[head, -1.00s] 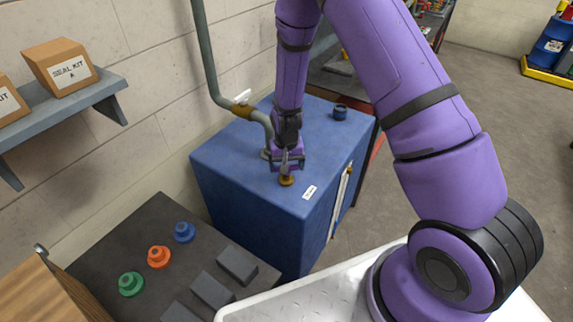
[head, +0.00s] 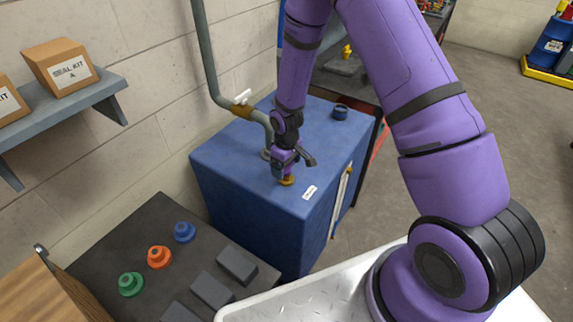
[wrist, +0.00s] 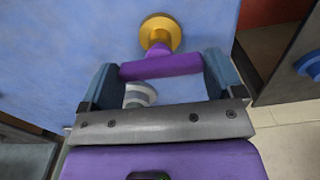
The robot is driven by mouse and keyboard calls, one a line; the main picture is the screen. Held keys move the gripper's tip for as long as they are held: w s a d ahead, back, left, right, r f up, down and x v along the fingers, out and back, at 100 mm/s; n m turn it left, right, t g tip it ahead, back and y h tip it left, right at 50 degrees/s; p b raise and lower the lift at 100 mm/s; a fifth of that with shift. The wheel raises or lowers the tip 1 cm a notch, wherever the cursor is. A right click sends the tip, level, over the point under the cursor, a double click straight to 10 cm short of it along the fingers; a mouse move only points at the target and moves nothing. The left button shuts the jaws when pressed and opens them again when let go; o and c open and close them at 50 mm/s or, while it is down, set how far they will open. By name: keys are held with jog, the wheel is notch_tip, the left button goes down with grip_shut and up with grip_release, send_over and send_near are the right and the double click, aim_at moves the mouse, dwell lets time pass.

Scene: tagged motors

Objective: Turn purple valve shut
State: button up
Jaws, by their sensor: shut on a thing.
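The purple valve has a purple bar handle (wrist: 162,66) on a round brass base (wrist: 161,33), seen in the wrist view. In the head view its brass base (head: 286,181) shows on top of the blue tank (head: 232,152), close to the front edge. My gripper (head: 284,172) is down at the valve. In the wrist view my gripper (wrist: 161,76) has one blue-grey finger at each end of the purple bar and is shut on it. In the head view the handle is mostly hidden by my gripper.
A grey pipe (head: 206,60) with a white-handled brass fitting (head: 242,98) runs down to the tank behind my gripper. A blue cap (head: 340,111) stands at the tank's far right. A dark bench (head: 130,225) holds green, orange and blue knobs and several grey blocks.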

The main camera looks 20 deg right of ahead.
jog(key=shift+n, duration=0.4)
jog(key=o, duration=0.7)
notch_tip(320, 180, up, 11)
jog(key=shift+f, duration=0.1)
dwell(0.4)
dwell(0.3)
